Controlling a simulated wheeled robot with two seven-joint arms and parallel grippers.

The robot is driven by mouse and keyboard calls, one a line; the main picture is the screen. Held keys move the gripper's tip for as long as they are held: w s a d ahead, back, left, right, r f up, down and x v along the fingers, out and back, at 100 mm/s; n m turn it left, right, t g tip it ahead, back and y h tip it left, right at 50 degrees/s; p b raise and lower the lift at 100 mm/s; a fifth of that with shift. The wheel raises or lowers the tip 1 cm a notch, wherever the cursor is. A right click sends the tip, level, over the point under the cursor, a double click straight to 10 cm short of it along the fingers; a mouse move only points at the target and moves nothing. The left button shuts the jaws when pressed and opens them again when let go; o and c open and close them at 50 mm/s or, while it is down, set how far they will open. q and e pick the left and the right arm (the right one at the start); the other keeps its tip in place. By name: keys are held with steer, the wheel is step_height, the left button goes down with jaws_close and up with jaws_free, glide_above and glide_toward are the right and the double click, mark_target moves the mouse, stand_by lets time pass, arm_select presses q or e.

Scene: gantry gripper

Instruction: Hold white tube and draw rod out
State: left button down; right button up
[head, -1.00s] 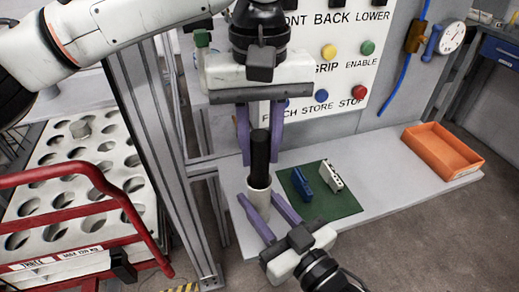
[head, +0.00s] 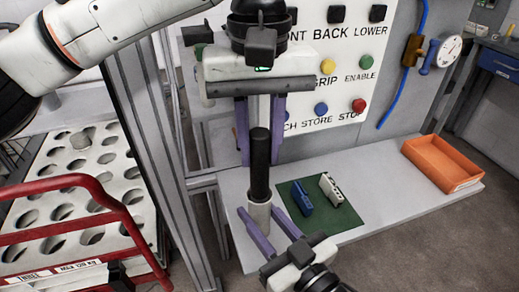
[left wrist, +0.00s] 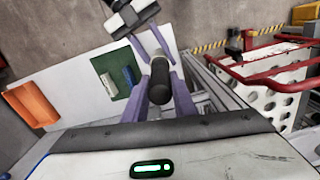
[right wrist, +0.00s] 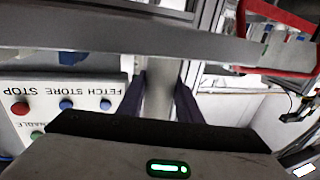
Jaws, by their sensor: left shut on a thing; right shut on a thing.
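The black rod (head: 260,170) stands upright, with its lower end at the mouth of the white tube (head: 259,212). How much of the rod is inside the tube is hidden. My left gripper (head: 260,155) comes from above, its purple fingers shut on the rod's upper part. The rod's dark end (left wrist: 160,78) shows between those fingers in the left wrist view. My right gripper (head: 262,222) comes from the front, its purple fingers shut on the tube. The pale tube (right wrist: 159,95) shows between its fingers in the right wrist view.
A green mat (head: 335,222) with a blue block (head: 302,197) and a white block (head: 331,189) lies right of the tube on the pale bench (head: 390,200). An orange tray (head: 442,163) sits at the bench's right. A red-railed cart (head: 95,190) and grey post (head: 150,150) stand left.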

mark_target(260, 133)
arm_select(q)
steer(key=shift+r, duration=0.25)
arm_select(e)
steer(key=shift+f, duration=0.1)
arm_select(q)
steer(key=shift+r, duration=1.35)
steer(key=shift+r, duration=0.1)
steer(key=shift+r, duration=1.35)
steer(key=shift+r, duration=0.1)
steer(key=shift+r, duration=1.4)
arm_select(e)
steer(key=o, duration=1.1)
steer(key=shift+s, duration=0.1)
